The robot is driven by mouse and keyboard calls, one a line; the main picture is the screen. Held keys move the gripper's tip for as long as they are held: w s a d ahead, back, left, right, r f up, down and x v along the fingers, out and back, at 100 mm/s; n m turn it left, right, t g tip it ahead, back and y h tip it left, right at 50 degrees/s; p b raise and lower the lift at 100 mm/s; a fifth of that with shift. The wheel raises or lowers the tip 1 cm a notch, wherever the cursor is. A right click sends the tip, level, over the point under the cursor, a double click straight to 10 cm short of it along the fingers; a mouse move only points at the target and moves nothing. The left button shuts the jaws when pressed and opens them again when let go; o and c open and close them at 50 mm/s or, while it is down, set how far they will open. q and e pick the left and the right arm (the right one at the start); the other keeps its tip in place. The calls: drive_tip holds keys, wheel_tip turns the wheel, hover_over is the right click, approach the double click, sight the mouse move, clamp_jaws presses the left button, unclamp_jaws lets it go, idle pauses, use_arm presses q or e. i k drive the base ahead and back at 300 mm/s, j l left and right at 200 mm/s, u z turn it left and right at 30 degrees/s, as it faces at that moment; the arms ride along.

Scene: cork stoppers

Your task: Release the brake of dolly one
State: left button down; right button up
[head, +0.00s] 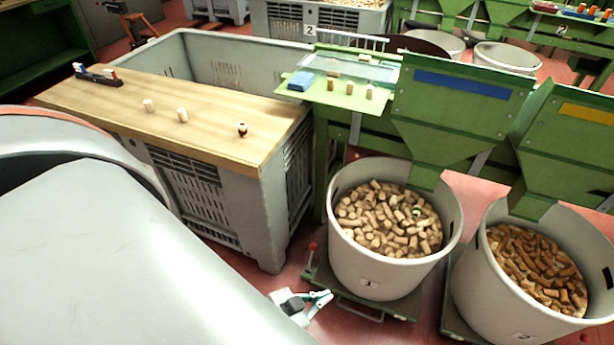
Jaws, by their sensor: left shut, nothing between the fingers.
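Dolly one (345,291) is a low dark green platform on the red floor under the grey bin marked 1 (372,268), which is full of pale corks. Its brake lever (312,254), a thin upright with a red knob, stands at the dolly's left corner. My left gripper (321,302) is low in front of that corner, below the lever in the picture and apart from its knob. It looks shut, with nothing held. The lever's foot is small and hard to make out. My right gripper is not in view.
A second bin marked 2 (520,318) with browner corks stands close on the right on its own dolly. Green chutes (455,105) hang over both bins. A grey crate (215,200) with a wooden board (210,98) stands behind left. Some red floor is open between crate and dolly.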

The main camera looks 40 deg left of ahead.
sight(313, 247)
drive_tip(key=j, duration=1.3)
